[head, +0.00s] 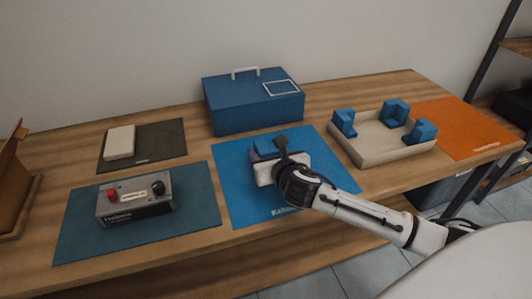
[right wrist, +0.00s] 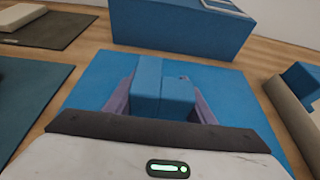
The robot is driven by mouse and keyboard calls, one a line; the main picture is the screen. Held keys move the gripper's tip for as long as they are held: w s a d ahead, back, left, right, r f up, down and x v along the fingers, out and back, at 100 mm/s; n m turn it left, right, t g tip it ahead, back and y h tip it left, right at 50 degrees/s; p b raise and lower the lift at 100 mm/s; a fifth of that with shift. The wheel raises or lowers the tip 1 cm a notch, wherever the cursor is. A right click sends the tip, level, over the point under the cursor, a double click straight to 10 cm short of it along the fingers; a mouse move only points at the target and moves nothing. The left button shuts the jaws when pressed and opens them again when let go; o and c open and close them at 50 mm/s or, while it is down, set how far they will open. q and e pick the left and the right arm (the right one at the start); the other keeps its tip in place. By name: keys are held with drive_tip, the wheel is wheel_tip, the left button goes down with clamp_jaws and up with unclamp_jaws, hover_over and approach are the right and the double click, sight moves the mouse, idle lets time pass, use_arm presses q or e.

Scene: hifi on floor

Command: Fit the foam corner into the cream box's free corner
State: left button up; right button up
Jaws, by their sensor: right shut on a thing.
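The cream box (head: 398,154) stands on the table right of the blue mat. Blue foam corners sit in its left back corner (head: 344,122), its far back corner (head: 396,112) and its right corner (head: 421,131); the near left corner is bare. My right gripper (right wrist: 160,100) is shut on another blue foam corner (right wrist: 165,85), gripped between its purple fingers over the blue mat. In the head view my right gripper (head: 262,155) mostly hides that piece. I cannot tell whether it touches the mat. The box's edge (right wrist: 292,112) shows in the right wrist view. My left gripper is not in view.
A blue case (head: 252,110) with a handle stands behind the blue mat (head: 235,195). Left are a grey device (head: 135,200) on a teal mat and a cream block (head: 120,142) on a dark mat. An orange mat (head: 460,130) lies right of the box.

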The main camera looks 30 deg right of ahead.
drive_tip(key=o, duration=0.6)
drive_tip(key=shift+f, duration=0.1)
drive_tip(key=shift+c, duration=0.2)
drive_tip(key=o, duration=0.4)
drive_tip(key=shift+o, duration=0.2)
